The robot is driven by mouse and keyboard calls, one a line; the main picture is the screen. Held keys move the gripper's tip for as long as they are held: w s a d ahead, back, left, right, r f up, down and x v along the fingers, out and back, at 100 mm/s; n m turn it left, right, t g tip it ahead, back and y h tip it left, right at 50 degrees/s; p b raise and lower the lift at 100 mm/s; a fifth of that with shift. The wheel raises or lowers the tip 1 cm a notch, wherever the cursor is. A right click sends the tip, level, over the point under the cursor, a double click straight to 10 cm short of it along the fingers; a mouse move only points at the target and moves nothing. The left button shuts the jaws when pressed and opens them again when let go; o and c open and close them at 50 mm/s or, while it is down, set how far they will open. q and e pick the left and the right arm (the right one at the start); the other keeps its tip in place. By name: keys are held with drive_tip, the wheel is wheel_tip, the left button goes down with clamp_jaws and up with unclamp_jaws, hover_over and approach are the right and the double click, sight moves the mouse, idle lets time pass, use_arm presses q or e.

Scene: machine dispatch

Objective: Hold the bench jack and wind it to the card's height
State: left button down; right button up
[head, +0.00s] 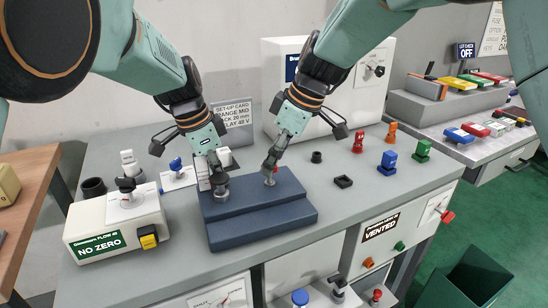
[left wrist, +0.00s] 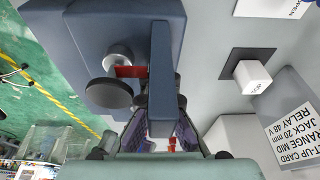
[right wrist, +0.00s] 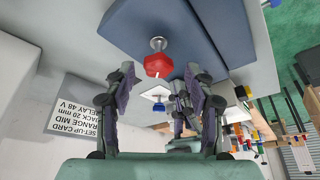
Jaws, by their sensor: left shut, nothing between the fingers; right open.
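The dark blue stepped block, which I take for the bench jack (head: 262,222), stands at the front of the grey bench. A grey round disc (left wrist: 108,93), a metal post and a red strip show on it in the left wrist view. A red knob on a metal stem (right wrist: 157,65) shows in the right wrist view. My left gripper (head: 215,168) is shut and empty, close beside the block's upright plate (left wrist: 162,75). My right gripper (head: 272,166) is open, its fingers short of the red knob. The set-up card (head: 232,114) reads JACK 20 mm.
A white unit with a NO ZERO label (head: 115,225) stands left of the jack. A white cabinet (head: 275,70) stands behind. Red (head: 359,142), orange, blue (head: 387,163) and green pieces stand to the right. The bench's front right is mostly clear.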

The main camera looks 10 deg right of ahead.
drive_tip(key=shift+w+a+f, duration=0.1)
drive_tip(key=shift+a+f, duration=0.05)
drive_tip(key=shift+f, duration=0.2)
drive_tip(key=shift+c, duration=0.2)
drive_tip(key=c, duration=1.1)
